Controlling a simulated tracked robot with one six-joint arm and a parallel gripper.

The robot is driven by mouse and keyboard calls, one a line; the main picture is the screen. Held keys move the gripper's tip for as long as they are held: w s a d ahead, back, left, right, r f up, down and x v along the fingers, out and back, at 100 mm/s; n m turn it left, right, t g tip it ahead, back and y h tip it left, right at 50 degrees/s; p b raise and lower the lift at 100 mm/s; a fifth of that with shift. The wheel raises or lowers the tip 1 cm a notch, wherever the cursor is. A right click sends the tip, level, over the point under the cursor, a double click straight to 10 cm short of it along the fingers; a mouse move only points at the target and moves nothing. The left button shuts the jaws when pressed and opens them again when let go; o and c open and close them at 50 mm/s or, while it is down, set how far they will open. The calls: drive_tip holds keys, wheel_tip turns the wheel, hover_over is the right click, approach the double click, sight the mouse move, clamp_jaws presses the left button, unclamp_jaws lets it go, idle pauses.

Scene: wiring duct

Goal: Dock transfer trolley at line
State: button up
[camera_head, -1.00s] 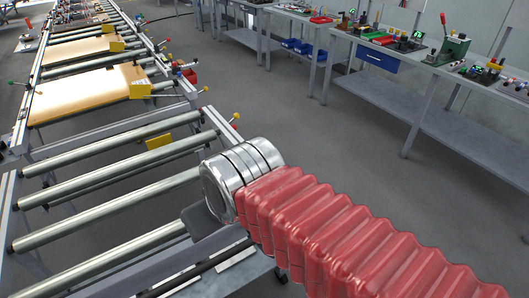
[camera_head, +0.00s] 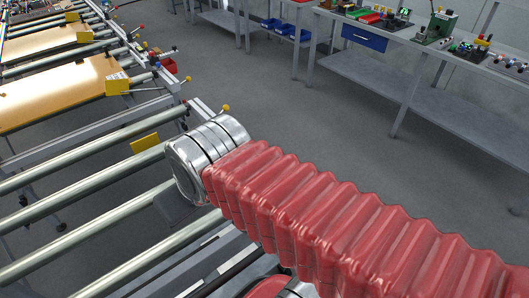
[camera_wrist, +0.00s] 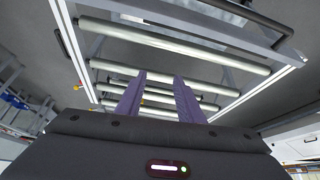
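The transfer trolley, a frame with bare steel rollers (camera_head: 62,205), fills the near left of the head view. The roller line (camera_head: 135,58), carrying tan panels (camera_head: 60,98), lies beyond it. Whether the two frames touch cannot be told, as my arm covers part of the near side. My gripper is hidden in the head view. In the wrist view my gripper (camera_wrist: 160,80) has two purple fingers spread apart with nothing between them. Rollers (camera_wrist: 172,43) show beyond the fingertips, and a dark bar (camera_wrist: 243,12) crosses at the top right.
Workbenches (camera_head: 440,88) with tools and fixtures stand along the back right. Blue bins (camera_head: 285,28) sit under one bench. Yellow tags (camera_head: 144,143) and small ball-ended levers (camera_head: 225,108) stick out at the frames. Grey floor (camera_head: 290,110) between line and benches is clear.

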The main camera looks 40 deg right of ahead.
drive_tip(key=w+d+f+m+y, duration=0.4)
drive_tip(key=w+d+f+m, duration=0.2)
drive_tip(key=w+d+m, duration=0.5)
drive_tip(key=w+d+f+m+y, duration=0.4)
drive_tip(key=w+d+f+m, duration=0.4)
drive_tip(key=m, duration=0.6)
drive_tip(key=s+d+f+m+t+h, duration=0.1)
drive_tip(key=s+d+f+m+t, duration=0.1)
drive_tip(key=d+f+m, duration=0.4)
drive_tip(key=s+d+f+m+t+h, duration=0.2)
drive_tip(key=d+f+m+t, duration=0.2)
drive_tip(key=d, duration=1)
drive_tip(key=s+d+f+m+t+h, duration=0.1)
drive_tip(key=s+d+f+m+t, duration=0.1)
drive_tip(key=d+f+m, duration=0.8)
drive_tip(key=shift+s+d+t+h, duration=0.15)
drive_tip(key=shift+d+t+h, duration=0.25)
drive_tip(key=shift+d+t, duration=0.3)
drive_tip(key=shift+a+f, duration=0.1)
drive_tip(key=shift+a, duration=0.05)
drive_tip(key=x, duration=1.3)
drive_tip(key=shift+w+a, duration=0.15)
drive_tip(key=shift+w, duration=0.25)
